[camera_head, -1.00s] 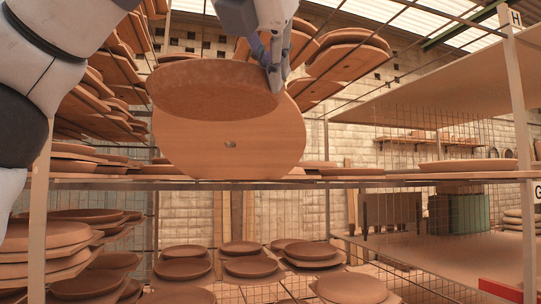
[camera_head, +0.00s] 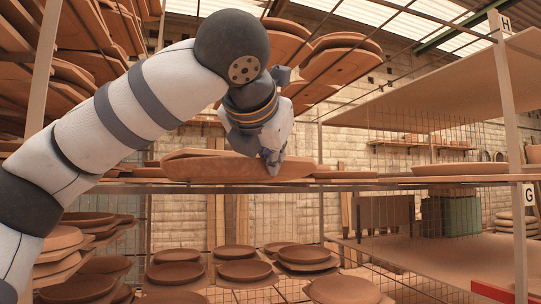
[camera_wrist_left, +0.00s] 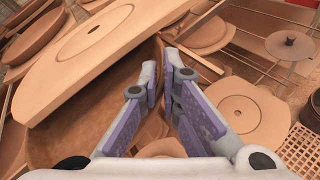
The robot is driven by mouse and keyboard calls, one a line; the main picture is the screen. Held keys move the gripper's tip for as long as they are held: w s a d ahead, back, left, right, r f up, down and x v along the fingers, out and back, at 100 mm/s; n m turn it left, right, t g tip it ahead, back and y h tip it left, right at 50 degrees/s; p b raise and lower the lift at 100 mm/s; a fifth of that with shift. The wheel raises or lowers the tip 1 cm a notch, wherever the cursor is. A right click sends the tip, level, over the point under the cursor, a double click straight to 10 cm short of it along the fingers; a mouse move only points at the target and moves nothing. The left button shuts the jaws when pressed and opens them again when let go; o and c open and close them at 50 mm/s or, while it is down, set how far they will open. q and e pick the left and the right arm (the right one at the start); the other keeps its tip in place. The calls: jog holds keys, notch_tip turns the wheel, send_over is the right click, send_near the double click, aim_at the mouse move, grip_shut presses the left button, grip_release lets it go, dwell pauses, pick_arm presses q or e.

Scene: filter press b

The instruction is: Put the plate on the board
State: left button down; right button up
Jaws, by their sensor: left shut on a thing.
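The plate (camera_head: 235,170) is a round, reddish-brown clay disc near the middle of the head view, seen almost edge-on at shelf height. My left gripper (camera_head: 271,166) is shut on its right edge. In the left wrist view the gripper (camera_wrist_left: 163,70) has its fingers close together at the edge of the brown plate (camera_wrist_left: 85,112). A paler board (camera_wrist_left: 95,45) with a small central hole lies beside the plate there. In the head view only a thin strip of a board (camera_head: 190,154) shows behind the plate. I cannot tell whether plate and board touch. My right gripper is out of view.
A rack shelf (camera_head: 400,182) runs across the view, with another plate (camera_head: 466,169) at its right. Several plates on boards (camera_head: 245,270) stand on the level below. Stacked boards (camera_head: 345,60) hang overhead. A rack post (camera_head: 515,140) stands at right.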

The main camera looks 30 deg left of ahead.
pick_arm(q)
jog(key=c, duration=1.8)
grip_release()
jog(key=shift+s+r, duration=0.15)
jog(key=v, duration=1.2)
jog(key=shift+d, duration=0.1)
